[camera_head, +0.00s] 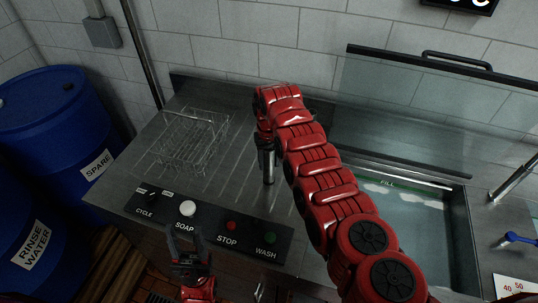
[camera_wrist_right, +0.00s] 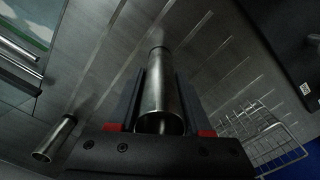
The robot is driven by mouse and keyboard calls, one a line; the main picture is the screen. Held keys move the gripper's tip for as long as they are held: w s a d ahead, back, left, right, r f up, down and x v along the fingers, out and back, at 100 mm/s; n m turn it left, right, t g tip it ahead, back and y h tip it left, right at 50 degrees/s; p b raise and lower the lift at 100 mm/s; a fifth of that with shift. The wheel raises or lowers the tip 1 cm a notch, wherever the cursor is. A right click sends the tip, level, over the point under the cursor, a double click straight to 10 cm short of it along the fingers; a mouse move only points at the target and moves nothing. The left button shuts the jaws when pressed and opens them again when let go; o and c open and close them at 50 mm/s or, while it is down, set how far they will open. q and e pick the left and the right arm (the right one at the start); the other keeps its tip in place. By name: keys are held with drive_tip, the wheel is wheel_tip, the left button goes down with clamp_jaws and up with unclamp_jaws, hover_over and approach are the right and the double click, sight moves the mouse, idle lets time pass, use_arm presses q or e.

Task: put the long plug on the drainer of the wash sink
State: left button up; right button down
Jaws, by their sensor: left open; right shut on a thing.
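The long plug (camera_head: 268,167), a shiny metal cylinder, is upright over the grooved steel drainer (camera_head: 225,190), right of the wire rack. My right gripper (camera_head: 265,138) is shut on its upper part. In the right wrist view the plug (camera_wrist_right: 160,95) lies between the two dark fingers; I cannot tell whether its lower end touches the drainer. The wash sink (camera_head: 405,225), with water and a FILL mark, is to the right, partly hidden by my red right arm. My left gripper (camera_head: 186,245) is open and empty in front of the control panel.
A wire rack (camera_head: 188,142) stands on the drainer's left part. A control panel (camera_head: 210,220) with several buttons runs along the front. Blue barrels (camera_head: 55,115) stand at left. A clear hood (camera_head: 420,105) is behind the sink. Another metal tube (camera_wrist_right: 55,138) shows in the wrist view.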

drive_tip(key=shift+s, duration=0.1)
drive_tip(key=shift+f+b, duration=0.15)
drive_tip(key=shift+b, duration=0.2)
drive_tip(key=c, duration=0.6)
unclamp_jaws()
drive_tip(key=shift+c, duration=0.2)
drive_tip(key=o, duration=0.3)
